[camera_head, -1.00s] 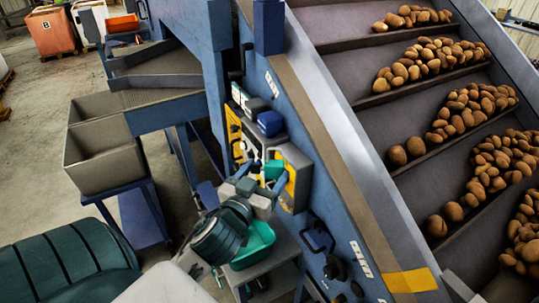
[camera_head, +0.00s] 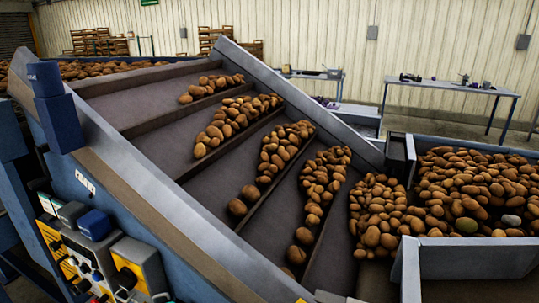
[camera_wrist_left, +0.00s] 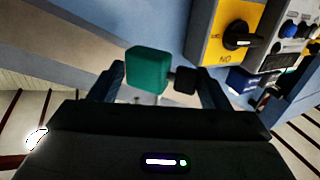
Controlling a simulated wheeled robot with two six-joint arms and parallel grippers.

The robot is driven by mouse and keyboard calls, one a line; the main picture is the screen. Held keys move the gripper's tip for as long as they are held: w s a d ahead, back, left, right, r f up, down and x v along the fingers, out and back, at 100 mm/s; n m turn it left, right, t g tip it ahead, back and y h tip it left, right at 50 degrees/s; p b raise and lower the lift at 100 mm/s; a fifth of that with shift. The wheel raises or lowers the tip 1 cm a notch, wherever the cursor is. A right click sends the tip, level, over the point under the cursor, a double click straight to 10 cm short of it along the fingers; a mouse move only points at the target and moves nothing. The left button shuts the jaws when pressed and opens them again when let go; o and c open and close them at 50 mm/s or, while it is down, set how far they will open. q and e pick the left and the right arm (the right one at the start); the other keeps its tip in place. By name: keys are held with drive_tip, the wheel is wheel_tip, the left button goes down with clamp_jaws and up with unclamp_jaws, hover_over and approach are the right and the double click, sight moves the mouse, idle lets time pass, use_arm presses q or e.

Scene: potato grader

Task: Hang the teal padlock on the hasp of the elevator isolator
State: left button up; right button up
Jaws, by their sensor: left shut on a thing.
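The teal padlock (camera_wrist_left: 148,68) is between the fingers of my left gripper (camera_wrist_left: 160,86) in the left wrist view. The gripper is shut on it, and a small dark piece shows beside the padlock at the right finger. A yellow isolator face (camera_wrist_left: 216,35) with a black rotary knob is just beyond the right finger, apart from the padlock in the picture. In the head view, a grey box with a yellow face and black knob (camera_head: 137,268) is at the lower left. I cannot make out the hasp. My right gripper is in neither current view.
The blue conveyor side (camera_head: 150,195) carries the control boxes, with a blue box (camera_head: 95,224) beside the isolator. Potatoes (camera_head: 280,150) lie in rows on the sloping belt. A potato-filled bin (camera_head: 470,258) stands at the right, with tables (camera_head: 450,86) behind.

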use_arm(q)
drive_tip(key=d+f, duration=0.1)
drive_tip(key=d+f+b, duration=0.1)
drive_tip(key=d+f, duration=0.1)
drive_tip(key=shift+w+d+f+b, duration=0.35)
drive_tip(key=shift+d+f+b, duration=0.05)
drive_tip(key=shift+a, duration=0.1)
drive_tip(key=s+a+r+n+y+p, duration=0.2)
drive_tip(key=a+r+p, duration=0.4)
drive_tip(key=a+r, duration=0.6)
wheel_tip(320, 180, up, 3)
drive_tip(key=shift+r+y, duration=0.15)
drive_tip(key=shift+y, duration=0.75)
drive_tip(key=shift+s, duration=0.1)
